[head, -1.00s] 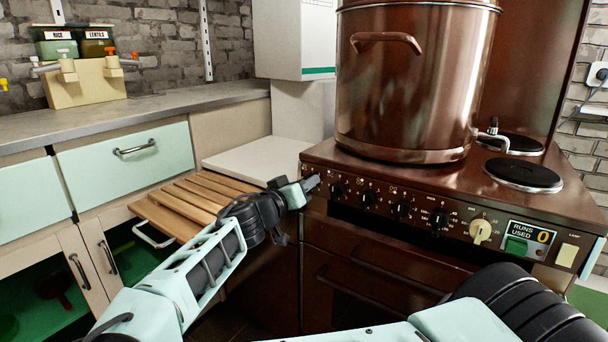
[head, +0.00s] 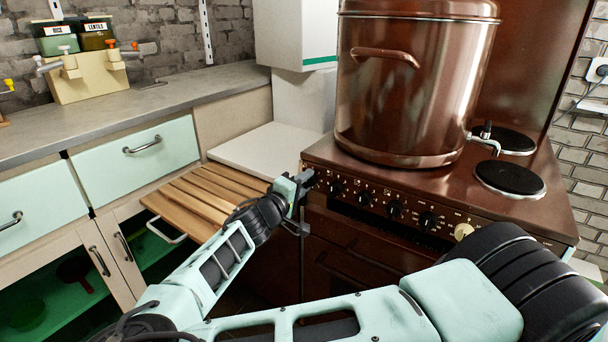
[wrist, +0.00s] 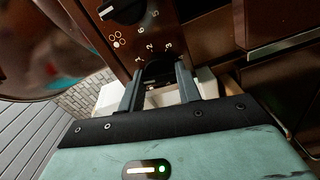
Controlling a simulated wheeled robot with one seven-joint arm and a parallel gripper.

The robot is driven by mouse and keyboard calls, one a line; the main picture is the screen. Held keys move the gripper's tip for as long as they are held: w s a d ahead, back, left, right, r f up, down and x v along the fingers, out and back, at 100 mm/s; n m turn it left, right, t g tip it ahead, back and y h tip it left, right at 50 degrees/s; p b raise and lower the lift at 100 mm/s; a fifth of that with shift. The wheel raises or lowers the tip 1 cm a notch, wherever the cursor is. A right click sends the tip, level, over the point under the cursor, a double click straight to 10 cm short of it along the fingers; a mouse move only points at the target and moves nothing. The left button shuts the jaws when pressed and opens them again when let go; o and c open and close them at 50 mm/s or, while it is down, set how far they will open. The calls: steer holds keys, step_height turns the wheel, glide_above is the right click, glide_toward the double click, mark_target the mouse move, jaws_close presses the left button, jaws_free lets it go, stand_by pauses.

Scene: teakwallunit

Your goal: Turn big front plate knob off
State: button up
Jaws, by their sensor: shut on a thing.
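The brown cooker's front panel (head: 380,199) carries a row of black knobs. My gripper (head: 308,179) is at the panel's left end in the head view. In the wrist view my gripper (wrist: 160,80) is shut on a black knob (wrist: 159,72), with one finger on each side. The numbers 1, 2, 3 and others are printed around that knob. Its pointer is hidden, so I cannot tell its setting. Another black knob (wrist: 122,8) with a ring symbol beside it sits up and left in the wrist view. I cannot read which plate the held knob serves.
A large copper-coloured pot (head: 410,95) with a tap stands on the cooker. Two dark plates show at the right, the nearer one (head: 510,178) bare. A slatted wooden board (head: 205,195) juts out left of the cooker, close to my arm.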

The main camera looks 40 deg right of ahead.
steer(key=shift+n+p, duration=0.75)
steer(key=shift+n, duration=0.35)
steer(key=shift+f, duration=0.1)
steer(key=o, duration=0.9)
steer(key=shift+o, duration=0.2)
steer(key=shift+a, duration=0.1)
steer(key=v, duration=1.7)
steer(key=shift+a, duration=0.15)
steer(key=shift+s, duration=0.1)
